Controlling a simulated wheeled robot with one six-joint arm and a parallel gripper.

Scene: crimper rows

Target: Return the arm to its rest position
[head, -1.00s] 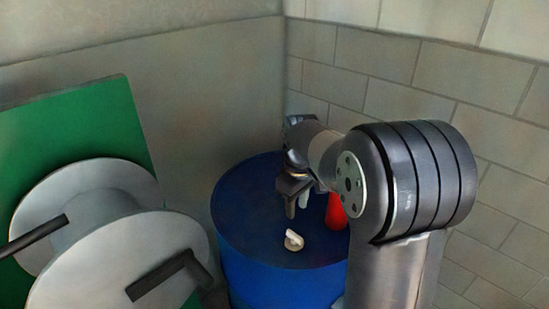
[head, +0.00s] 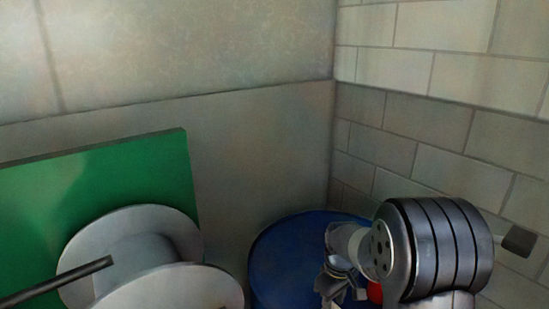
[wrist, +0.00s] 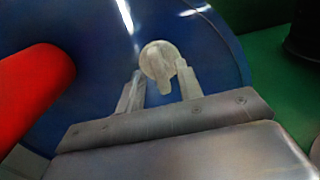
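My gripper (wrist: 160,72) is open in the wrist view, its two fingers apart. A small pale round piece with a short tab (wrist: 158,60) shows beyond and between the fingertips, over the blue drum top (wrist: 95,105). It appears to lie on the drum, apart from the fingers. In the head view my arm reaches in at the lower right, with my gripper (head: 342,294) low in the picture over the drum (head: 282,258). The pale piece cannot be made out there.
A red object (wrist: 30,88) stands on the drum close to my gripper; part of it shows in the head view (head: 375,292). A grey spool (head: 150,285) and a green board (head: 120,185) are at left. Tiled walls (head: 420,130) close in the corner behind.

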